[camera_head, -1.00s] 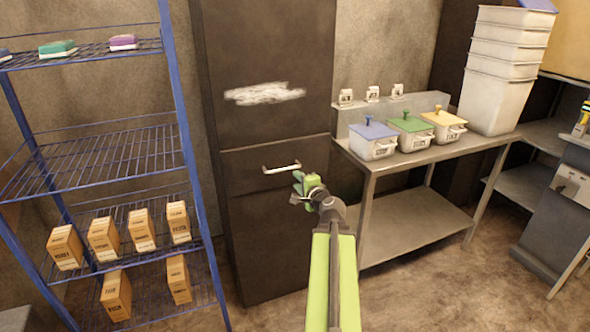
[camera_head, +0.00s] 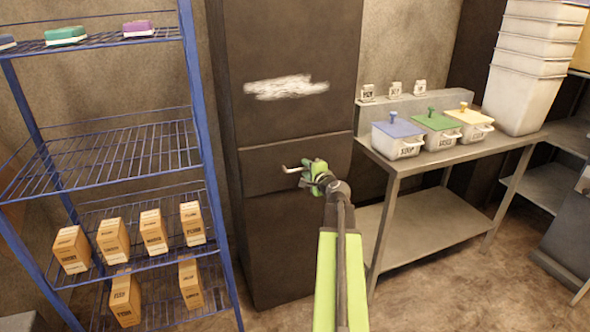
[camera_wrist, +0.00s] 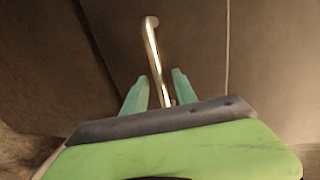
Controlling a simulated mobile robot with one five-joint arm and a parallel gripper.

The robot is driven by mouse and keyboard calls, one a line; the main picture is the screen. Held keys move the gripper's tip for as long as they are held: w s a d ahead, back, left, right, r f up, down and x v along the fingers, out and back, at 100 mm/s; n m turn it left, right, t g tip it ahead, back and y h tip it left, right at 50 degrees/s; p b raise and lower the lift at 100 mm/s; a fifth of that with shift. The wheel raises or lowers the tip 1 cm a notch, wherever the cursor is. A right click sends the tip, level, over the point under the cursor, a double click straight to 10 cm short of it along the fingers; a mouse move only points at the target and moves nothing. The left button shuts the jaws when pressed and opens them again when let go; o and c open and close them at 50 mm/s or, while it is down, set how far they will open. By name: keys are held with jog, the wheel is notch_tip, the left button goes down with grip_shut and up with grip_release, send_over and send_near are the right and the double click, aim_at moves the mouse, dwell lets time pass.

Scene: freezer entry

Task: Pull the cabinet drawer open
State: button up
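The dark cabinet (camera_head: 285,95) stands in the middle of the head view, with a drawer (camera_head: 262,170) about halfway up its front. The drawer front looks flush with the cabinet. Its pale metal bar handle (camera_head: 291,170) shows at its left end; my gripper hides the right part. My green gripper (camera_head: 312,173) is at the right part of the handle. In the wrist view the handle (camera_wrist: 152,50) runs down between the two teal fingers of my gripper (camera_wrist: 160,92). The fingers are apart, with a gap on each side of the bar.
A blue wire rack (camera_head: 195,130) with several small boxes (camera_head: 152,232) stands close on the left. A metal table (camera_head: 425,170) with lidded containers (camera_head: 398,138) stands close on the right. Some floor (camera_head: 280,318) is clear in front of the cabinet.

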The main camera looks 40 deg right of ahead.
jog(key=shift+w+d, duration=0.1)
jog(key=shift+w, duration=0.15)
jog(key=shift+w, duration=0.1)
jog(key=c, duration=0.7)
grip_shut()
jog(key=shift+a, duration=0.25)
